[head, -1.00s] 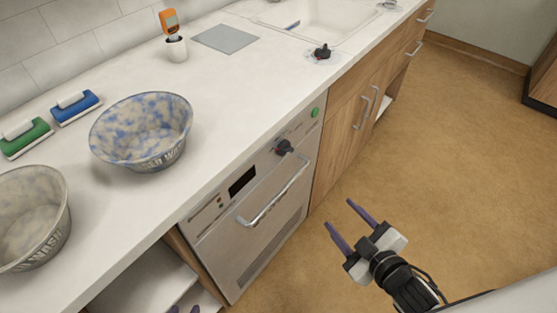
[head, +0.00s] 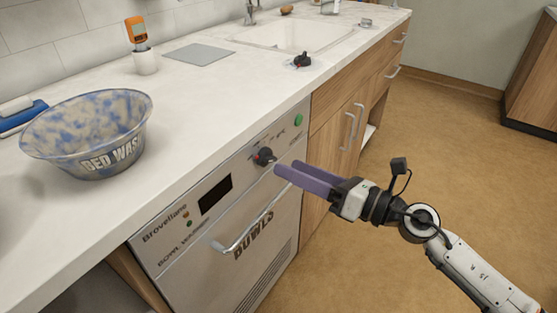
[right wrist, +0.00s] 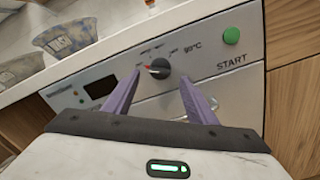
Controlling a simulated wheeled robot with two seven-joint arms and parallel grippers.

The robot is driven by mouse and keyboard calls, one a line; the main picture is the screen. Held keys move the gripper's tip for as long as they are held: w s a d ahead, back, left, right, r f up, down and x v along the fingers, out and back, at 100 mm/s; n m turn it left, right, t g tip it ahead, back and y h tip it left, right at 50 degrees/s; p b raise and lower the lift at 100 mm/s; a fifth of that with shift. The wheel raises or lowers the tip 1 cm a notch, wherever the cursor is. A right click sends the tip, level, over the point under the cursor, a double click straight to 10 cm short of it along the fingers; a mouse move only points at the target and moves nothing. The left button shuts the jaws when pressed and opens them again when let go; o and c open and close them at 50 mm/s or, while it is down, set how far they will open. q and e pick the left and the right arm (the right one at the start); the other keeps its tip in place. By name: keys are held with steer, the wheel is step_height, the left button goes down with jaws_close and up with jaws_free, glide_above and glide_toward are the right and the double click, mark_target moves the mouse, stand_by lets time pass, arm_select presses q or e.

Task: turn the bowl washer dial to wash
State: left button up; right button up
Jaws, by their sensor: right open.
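The bowl washer (head: 183,263) is built in under the counter. Its black dial (head: 263,156) sits on the front panel, right of a dark display. The dial also shows in the right wrist view (right wrist: 160,68), with a red mark on its left side; the small labels around it are too blurred to read, apart from a 90°C mark at right. My right gripper (head: 283,170) is open, its purple fingers pointing at the panel just right of the dial in the head view. In the wrist view the dial appears between the fingertips; I see no contact. My left gripper is out of view.
The green start button (head: 298,120) is right of the dial. The washer's bar handle (head: 240,232) lies below it. A blue-speckled wash bowl (head: 88,135) stands on the counter at left. A sink (head: 290,36) and wooden cupboards are farther right. The floor at right is clear.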

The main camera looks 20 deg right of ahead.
mark_target(273, 161)
steer(key=x, duration=0.4)
steer(key=shift+w+a, duration=0.3)
steer(key=shift+p, duration=0.3)
steer(key=c, duration=1.1)
